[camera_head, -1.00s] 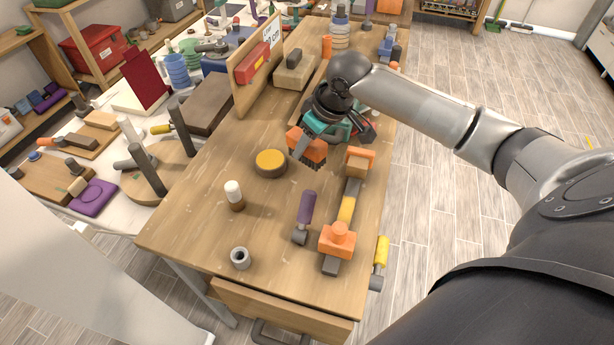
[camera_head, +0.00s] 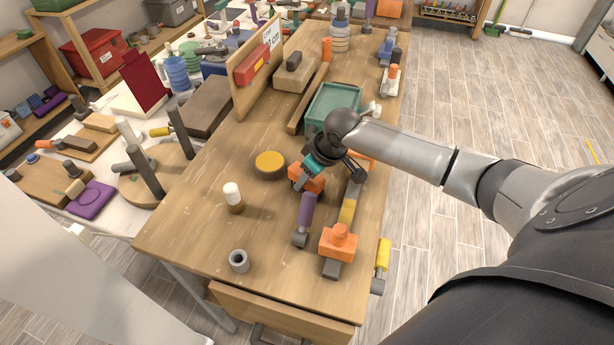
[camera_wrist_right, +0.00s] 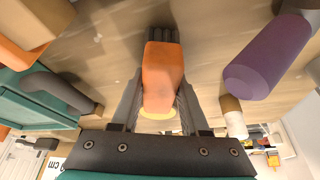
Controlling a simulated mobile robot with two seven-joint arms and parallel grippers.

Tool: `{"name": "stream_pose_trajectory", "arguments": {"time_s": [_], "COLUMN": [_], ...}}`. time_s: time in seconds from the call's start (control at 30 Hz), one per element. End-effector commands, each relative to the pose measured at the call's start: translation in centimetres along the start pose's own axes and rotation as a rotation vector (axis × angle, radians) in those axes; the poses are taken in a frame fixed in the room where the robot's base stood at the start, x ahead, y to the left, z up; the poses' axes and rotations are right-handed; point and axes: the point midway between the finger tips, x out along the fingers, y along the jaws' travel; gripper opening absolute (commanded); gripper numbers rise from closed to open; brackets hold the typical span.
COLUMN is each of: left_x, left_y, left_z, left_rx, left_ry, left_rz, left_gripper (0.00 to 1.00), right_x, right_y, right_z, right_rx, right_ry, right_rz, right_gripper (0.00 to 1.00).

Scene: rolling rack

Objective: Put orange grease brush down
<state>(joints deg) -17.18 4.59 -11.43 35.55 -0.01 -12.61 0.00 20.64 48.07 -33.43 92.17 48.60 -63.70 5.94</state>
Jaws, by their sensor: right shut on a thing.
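The orange grease brush (camera_head: 303,183) is in my right gripper (camera_head: 310,176), over the wooden workbench (camera_head: 205,165). In the right wrist view the orange body of the brush (camera_wrist_right: 162,75) sits between the two dark fingers of my right gripper (camera_wrist_right: 160,98), with dark bristles beyond it. The gripper is shut on it. I cannot tell whether the bristles touch the bench top. In the head view the brush is just behind the purple-handled tool (camera_head: 306,210). My left gripper is not in view.
An orange-and-grey tool with a yellow band (camera_head: 338,241) lies to the right. A yellow-topped round tin (camera_head: 270,164), a white-capped bottle (camera_head: 232,195) and a grey ring (camera_head: 239,261) stand left. A green tray (camera_head: 322,108) is behind. Bench top between the tin and the ring is mostly free.

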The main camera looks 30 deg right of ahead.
Motion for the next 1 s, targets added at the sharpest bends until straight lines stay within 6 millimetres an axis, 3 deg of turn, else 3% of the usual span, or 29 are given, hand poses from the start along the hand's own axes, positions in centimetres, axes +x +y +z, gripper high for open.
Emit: {"name": "stream_pose_trajectory", "arguments": {"time_s": [0.1,0.13,0.37,0.73,1.0], "left_x": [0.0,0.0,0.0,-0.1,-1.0], "left_y": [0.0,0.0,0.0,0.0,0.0], "left_z": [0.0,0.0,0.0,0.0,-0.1], "left_rx": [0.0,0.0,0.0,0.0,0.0], "left_ry": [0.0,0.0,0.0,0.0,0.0], "left_rz": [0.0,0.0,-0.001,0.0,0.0], "left_gripper": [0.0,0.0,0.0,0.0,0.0], "right_x": [0.3,0.3,0.2,-0.5,-5.0], "right_y": [0.0,0.0,0.0,0.1,0.1], "right_z": [0.1,0.1,0.1,-0.1,-0.1], "right_rx": [0.001,0.0,0.0,-0.001,-0.002], "right_ry": [0.001,0.0,0.0,0.001,0.002], "right_rz": [0.0,0.0,0.0,0.001,0.002], "right_gripper": [0.0,0.48,0.74,0.75,0.75]}}
